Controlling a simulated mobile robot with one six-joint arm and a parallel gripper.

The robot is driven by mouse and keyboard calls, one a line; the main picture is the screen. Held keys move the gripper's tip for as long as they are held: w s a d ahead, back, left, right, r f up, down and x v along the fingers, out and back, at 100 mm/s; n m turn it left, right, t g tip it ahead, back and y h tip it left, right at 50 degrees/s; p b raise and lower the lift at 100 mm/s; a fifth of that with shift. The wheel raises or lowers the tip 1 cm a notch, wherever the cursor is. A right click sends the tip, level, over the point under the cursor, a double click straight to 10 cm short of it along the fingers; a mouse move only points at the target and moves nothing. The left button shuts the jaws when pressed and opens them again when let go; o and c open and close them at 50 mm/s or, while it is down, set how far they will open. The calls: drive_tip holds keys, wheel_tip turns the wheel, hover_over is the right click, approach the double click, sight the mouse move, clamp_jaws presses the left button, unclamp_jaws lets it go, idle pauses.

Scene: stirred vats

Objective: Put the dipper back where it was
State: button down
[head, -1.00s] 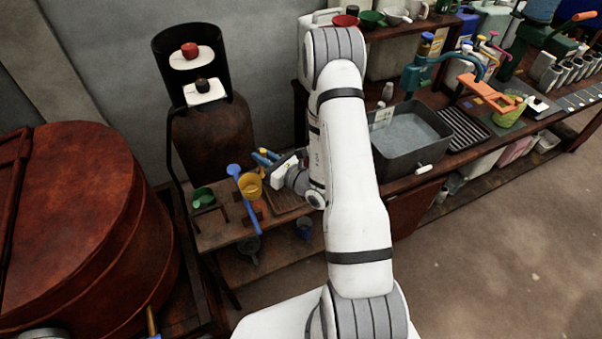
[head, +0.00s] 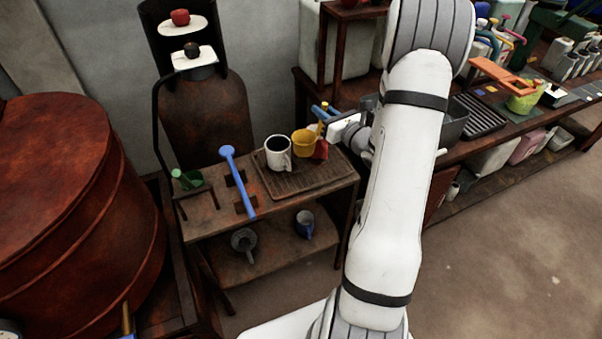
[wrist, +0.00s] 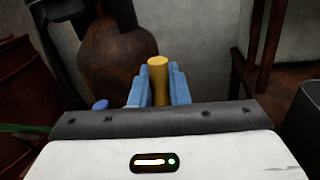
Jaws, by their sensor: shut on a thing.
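The yellow dipper (head: 304,143) hangs from my gripper (head: 322,112), over or just behind the back of the brown tray on the small wooden stand. Whether its cup touches anything I cannot tell. In the wrist view, the blue fingers of my gripper (wrist: 159,88) are shut on its upright yellow handle (wrist: 159,75). The blue dipper (head: 238,182) lies across the stand's left half. A green dipper (head: 188,180) is at the stand's left end.
A white mug (head: 278,153) stands on the tray (head: 300,183), close left of the yellow cup. A red thing (head: 320,150) is close on its right. A grey vessel (head: 243,241) and a blue mug (head: 304,224) are below. A rust-red vat (head: 55,190) is at left.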

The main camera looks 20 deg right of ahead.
wheel_tip(320, 180, down, 10)
drive_tip(key=d, duration=0.1)
drive_tip(key=shift+s+d+h, duration=0.2)
drive_tip(key=shift+d+h, duration=0.05)
drive_tip(key=shift+h, duration=0.05)
idle(0.4)
drive_tip(key=shift+f+b, duration=0.2)
drive_tip(key=shift+b, duration=0.15)
drive_tip(key=c, duration=1.4)
unclamp_jaws()
drive_tip(key=shift+r, duration=0.1)
drive_tip(key=shift+r, duration=0.1)
